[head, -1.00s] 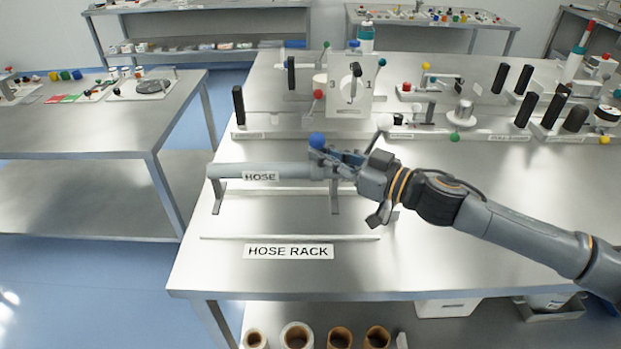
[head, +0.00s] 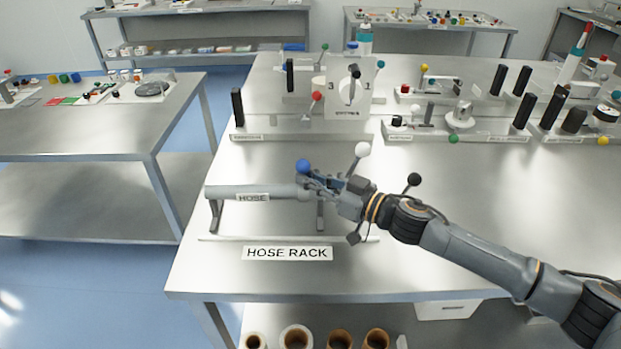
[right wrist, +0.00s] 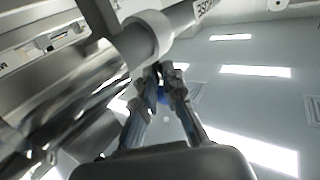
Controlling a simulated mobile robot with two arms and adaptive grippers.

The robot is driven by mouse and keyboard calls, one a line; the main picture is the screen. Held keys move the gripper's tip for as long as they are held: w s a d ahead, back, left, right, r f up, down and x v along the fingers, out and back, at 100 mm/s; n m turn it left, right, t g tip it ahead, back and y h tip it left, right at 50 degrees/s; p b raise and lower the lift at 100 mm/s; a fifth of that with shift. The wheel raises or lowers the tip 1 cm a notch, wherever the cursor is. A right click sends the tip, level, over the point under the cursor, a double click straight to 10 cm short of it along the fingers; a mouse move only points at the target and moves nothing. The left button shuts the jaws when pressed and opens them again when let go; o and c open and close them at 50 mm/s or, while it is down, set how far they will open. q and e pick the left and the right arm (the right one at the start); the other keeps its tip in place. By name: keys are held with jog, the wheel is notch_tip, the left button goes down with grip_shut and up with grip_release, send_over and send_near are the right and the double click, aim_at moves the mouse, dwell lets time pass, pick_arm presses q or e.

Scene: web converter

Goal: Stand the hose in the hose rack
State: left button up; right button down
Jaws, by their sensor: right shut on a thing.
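The hose (head: 225,192) is a grey tube labelled HOSE. It lies level above the bench, with two dark legs under it. A blue ball (head: 303,167) stands at its right end. My right gripper (head: 312,182) is shut on the hose at that end, beside the ball. In the right wrist view its two fingers (right wrist: 160,75) close just below the hose's pale collar (right wrist: 150,35). The HOSE RACK label (head: 288,253) lies on the bench in front, with a thin pale strip (head: 225,238) behind it. I cannot tell whether the legs touch the bench. My left gripper is not in view.
A control panel (head: 348,92) and low fixtures with black handles (head: 237,107) stand behind the hose. A white knob (head: 362,149) and a black knob (head: 413,180) stand near my right arm. The bench's front left corner (head: 200,272) is clear.

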jog(key=c, duration=1.9)
grip_release()
jog(key=shift+f, duration=0.15)
jog(key=o, duration=0.5)
jog(key=shift+c, duration=0.2)
jog(key=b+v, duration=0.1)
jog(key=v, duration=1.1)
jog(key=shift+r+b, duration=0.25)
jog(key=shift+b, duration=0.1)
